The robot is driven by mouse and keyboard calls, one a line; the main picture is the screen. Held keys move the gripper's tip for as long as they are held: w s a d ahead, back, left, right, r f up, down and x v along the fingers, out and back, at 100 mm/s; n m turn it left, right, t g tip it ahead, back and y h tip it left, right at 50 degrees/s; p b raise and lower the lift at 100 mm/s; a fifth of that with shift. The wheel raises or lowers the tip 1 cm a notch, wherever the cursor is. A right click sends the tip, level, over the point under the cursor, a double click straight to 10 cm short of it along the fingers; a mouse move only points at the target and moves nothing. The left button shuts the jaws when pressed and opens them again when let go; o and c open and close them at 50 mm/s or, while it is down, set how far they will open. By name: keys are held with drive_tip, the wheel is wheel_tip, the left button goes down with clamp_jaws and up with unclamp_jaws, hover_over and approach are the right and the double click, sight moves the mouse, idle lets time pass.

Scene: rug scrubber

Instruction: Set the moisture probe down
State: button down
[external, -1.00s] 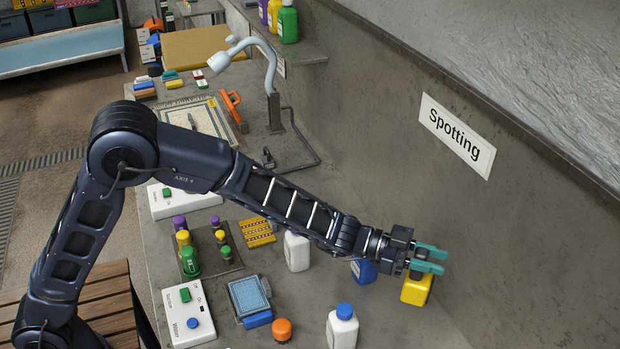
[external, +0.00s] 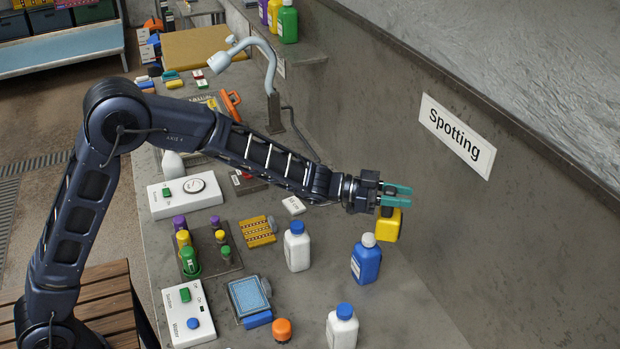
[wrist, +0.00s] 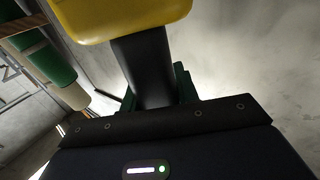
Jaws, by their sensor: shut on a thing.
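My gripper (external: 398,192) has teal fingers and reaches out over the right side of the counter, near the back wall. It is shut on the moisture probe, a yellow block (external: 387,226) with a dark neck. The yellow block hangs below the fingers in the external view. In the wrist view, the yellow block (wrist: 122,14) fills the top and its black neck (wrist: 148,68) runs down between the green fingers. The block seems to be above the counter, but I cannot tell the gap exactly.
A blue bottle (external: 366,262) with a white cap stands just below the probe in the picture. White bottles (external: 297,250) (external: 342,330) stand to the left and in front. A small white block (external: 293,206) lies under my forearm. The grey wall (external: 500,220) rises close on the right.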

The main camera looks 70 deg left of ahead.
drive_tip(key=s+a+n+t+y, duration=0.1)
drive_tip(key=a+y, duration=0.1)
drive_tip(key=a, duration=1)
drive_tip(key=s+a+n+t+y, duration=0.1)
drive_tip(key=s+a+y, duration=0.1)
drive_tip(key=a, duration=1)
wheel_tip(320, 180, down, 20)
drive_tip(key=shift+w+r, duration=0.25)
drive_tip(key=shift+f, duration=0.1)
drive_tip(key=c, duration=1.1)
unclamp_jaws()
drive_tip(key=shift+o, duration=0.2)
drive_tip(key=v, duration=0.7)
drive_tip(key=shift+s+a, duration=0.2)
